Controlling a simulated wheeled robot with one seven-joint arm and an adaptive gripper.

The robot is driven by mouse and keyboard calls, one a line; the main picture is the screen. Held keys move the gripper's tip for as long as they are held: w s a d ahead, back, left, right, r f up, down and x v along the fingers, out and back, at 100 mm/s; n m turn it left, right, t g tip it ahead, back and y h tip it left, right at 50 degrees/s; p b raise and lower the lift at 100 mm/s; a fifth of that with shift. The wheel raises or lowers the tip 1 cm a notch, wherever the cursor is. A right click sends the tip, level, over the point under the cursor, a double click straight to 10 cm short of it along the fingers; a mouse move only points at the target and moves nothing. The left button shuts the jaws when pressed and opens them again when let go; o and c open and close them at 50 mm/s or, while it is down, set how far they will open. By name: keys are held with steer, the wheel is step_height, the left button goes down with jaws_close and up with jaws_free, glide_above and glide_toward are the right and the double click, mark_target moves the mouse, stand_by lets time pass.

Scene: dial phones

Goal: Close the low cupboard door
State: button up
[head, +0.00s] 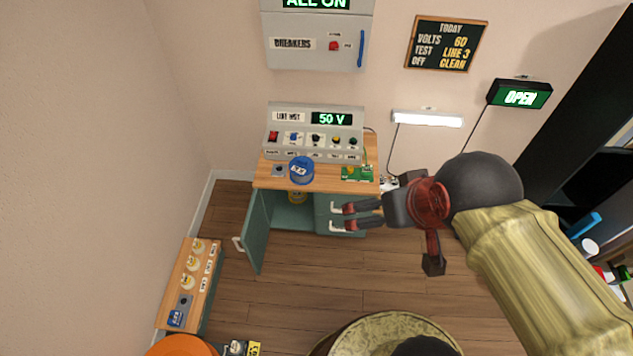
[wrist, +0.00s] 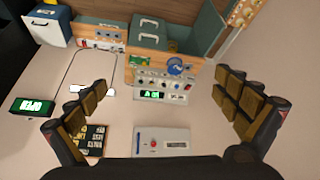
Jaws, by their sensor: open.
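The low cupboard door (head: 257,231) is green and stands swung open at the left of the bench, with a pale handle (head: 238,244) on its outer side. The cupboard's inside shows, with a yellow item (head: 297,197) in it. My gripper (head: 342,217) is open and empty, in front of the drawers on the bench's right side in the head view, well right of the door. In the wrist view, which looks upside down, the open fingers of my gripper (wrist: 165,108) frame the scene and the green door (wrist: 207,28) shows at the top. Contact with the drawers cannot be told.
The bench top (head: 262,178) carries a test console (head: 314,142), a blue spool (head: 301,170) and a green circuit board (head: 358,173). A low wooden shelf (head: 172,285) stands left of the door. An orange round thing (head: 183,345) is at the bottom. Floor between door and gripper is clear.

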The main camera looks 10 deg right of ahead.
steer(key=c, duration=0.3)
